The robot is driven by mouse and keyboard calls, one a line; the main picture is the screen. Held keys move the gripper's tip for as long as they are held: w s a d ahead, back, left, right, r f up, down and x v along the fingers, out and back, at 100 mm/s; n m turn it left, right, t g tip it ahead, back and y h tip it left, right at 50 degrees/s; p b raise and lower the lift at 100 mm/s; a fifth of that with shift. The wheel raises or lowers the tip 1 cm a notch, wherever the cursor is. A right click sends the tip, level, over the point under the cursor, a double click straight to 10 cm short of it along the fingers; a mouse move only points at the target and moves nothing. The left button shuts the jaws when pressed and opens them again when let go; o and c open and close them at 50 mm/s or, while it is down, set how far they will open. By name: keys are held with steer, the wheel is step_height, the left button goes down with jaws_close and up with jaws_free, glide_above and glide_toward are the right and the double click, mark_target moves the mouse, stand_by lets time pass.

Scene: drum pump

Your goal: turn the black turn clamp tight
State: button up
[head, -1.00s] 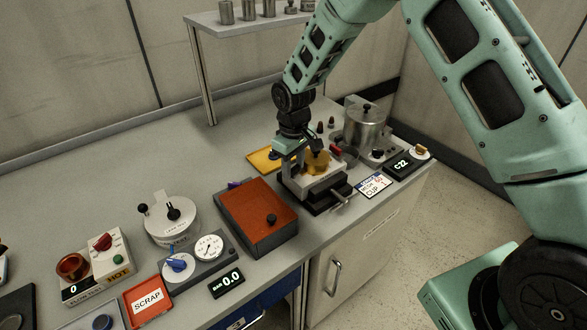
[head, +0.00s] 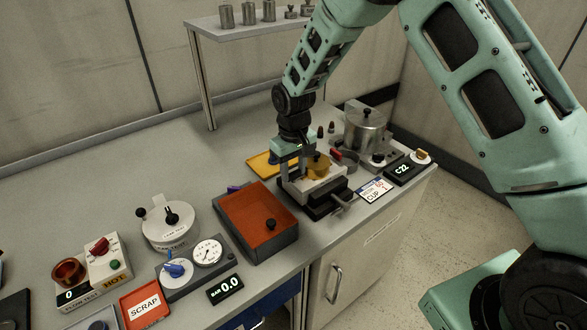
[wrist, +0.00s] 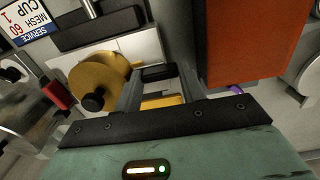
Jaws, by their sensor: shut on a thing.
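The black turn clamp (wrist: 158,73) shows as a short dark bar between my fingers in the wrist view. My gripper (wrist: 159,82) is shut on it, one finger on each side. In the head view my gripper (head: 291,170) points down at the left side of the vise-like fixture (head: 328,183), and the clamp is mostly hidden there by the fingers. A brass-coloured round part (wrist: 100,77) with a black knob (wrist: 93,102) sits beside the left finger in the wrist view. It also shows in the head view (head: 319,167).
An orange-topped box (head: 257,219) stands close to the left of the fixture. A steel pot (head: 365,131) and a red-handled part (head: 337,154) are behind right. A cup label (head: 375,190) and a C22 display (head: 402,169) lie right.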

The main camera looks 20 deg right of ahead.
mark_target(294, 172)
steer(key=o, duration=1)
steer(key=shift+r, duration=0.1)
step_height(294, 172, up, 17)
steer(key=b, duration=0.3)
steer(key=shift+r, duration=0.15)
